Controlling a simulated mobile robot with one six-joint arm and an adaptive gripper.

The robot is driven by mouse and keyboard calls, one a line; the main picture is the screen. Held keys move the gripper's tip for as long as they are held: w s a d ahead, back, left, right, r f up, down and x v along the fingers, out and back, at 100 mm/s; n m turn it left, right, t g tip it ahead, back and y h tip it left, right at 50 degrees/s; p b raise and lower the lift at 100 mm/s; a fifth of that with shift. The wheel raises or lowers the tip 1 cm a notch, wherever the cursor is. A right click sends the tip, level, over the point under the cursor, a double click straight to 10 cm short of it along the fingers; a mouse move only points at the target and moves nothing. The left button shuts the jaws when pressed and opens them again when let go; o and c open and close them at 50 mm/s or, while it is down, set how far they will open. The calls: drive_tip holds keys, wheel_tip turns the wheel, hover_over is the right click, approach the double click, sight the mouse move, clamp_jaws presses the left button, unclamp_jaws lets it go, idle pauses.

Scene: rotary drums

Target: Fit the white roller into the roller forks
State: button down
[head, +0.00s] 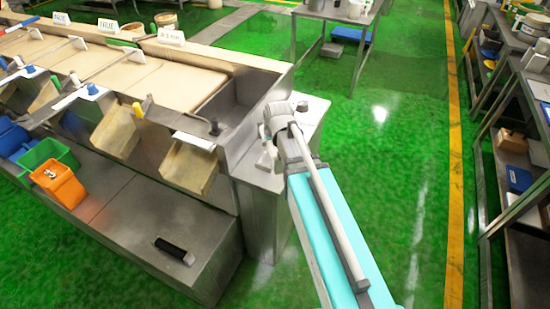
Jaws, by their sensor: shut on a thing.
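My arm reaches in from the bottom right to the near right end of the steel drum machine. My gripper (268,147), small and mostly covered by my own grey wrist, is beside the machine's end, close to the steel end post. It is shut on a small pale thing (264,161), which I take to be the white roller; only a bit of it shows below the wrist. I cannot make out the fingers or the roller's tilt. I cannot pick out the roller forks, or tell whether the roller touches anything.
The steel end post (315,108) stands under and behind my wrist. Tan chutes (187,168) hang along the machine's front. An orange bin (66,188) and a green bin (42,155) sit at left. Green floor is clear at right.

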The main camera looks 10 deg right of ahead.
drive_tip(key=shift+s+a+f, duration=0.1)
drive_tip(key=shift+s+f, duration=0.1)
drive_tip(key=shift+f, duration=0.05)
drive_tip(key=shift+w, duration=0.1)
drive_tip(key=shift+w+d+f+b, duration=0.6)
drive_tip(key=shift+w+f+b, duration=0.9)
drive_tip(key=shift+w, duration=0.6)
drive_tip(key=shift+w+d+f+b, duration=0.65)
drive_tip(key=shift+w+f+b, duration=0.9)
drive_tip(key=shift+w, duration=0.5)
drive_tip(key=shift+w+d+f+b, duration=0.6)
drive_tip(key=shift+w+f+b, duration=0.9)
drive_tip(key=shift+w, duration=0.6)
drive_tip(key=shift+w+f+b, duration=0.3)
drive_tip(key=shift+f+b, duration=0.1)
drive_tip(key=shift+b, duration=0.05)
drive_tip(key=shift+w+d+f+b, duration=0.1)
drive_tip(key=shift+w+f+b, duration=0.05)
drive_tip(key=shift+f+b, duration=1.4)
